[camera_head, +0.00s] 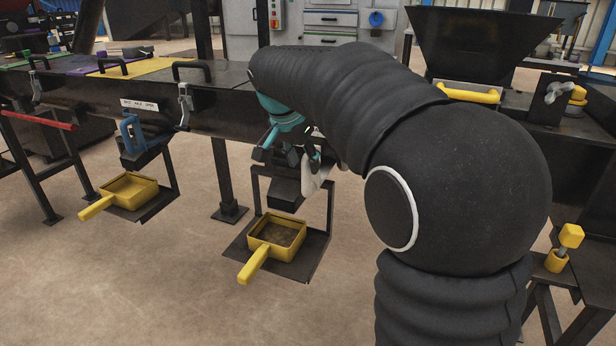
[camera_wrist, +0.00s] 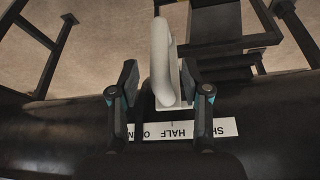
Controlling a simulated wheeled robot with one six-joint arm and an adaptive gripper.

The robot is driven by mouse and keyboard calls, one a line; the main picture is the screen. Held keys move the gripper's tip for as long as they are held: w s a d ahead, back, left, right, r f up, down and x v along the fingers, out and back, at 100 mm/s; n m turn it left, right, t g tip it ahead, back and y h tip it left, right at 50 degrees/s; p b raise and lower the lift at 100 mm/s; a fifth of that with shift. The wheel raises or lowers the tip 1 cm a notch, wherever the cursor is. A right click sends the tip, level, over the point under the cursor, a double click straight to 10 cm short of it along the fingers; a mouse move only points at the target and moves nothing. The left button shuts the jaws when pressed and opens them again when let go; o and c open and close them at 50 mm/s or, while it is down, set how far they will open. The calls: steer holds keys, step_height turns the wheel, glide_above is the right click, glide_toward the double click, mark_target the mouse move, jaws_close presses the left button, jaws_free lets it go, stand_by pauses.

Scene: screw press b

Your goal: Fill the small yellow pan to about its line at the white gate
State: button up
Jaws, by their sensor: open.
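The white gate handle (camera_wrist: 161,60) stands between the two fingers of my open gripper (camera_wrist: 158,84) in the wrist view. A gap shows on its left, and the right finger is very close to it; I cannot tell if they touch. In the head view the white handle (camera_head: 317,176) shows beside my gripper (camera_head: 290,150), partly hidden by my arm. The small yellow pan (camera_head: 298,224) sits on a dark shelf below this gate, its handle toward me. Its floor looks brown and grainy; its line cannot be made out.
A blue gate handle (camera_head: 131,133) is at left, with another yellow pan (camera_head: 153,192) below it. A label (camera_wrist: 222,128) beside the white handle reads upside down, partly hidden. A black hopper (camera_head: 475,45) stands at back right. Open floor lies in front of the pans.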

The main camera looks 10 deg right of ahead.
mark_target(308, 175)
steer(key=shift+x, duration=2.65)
steer(key=shift+c, duration=0.2)
jaws_close()
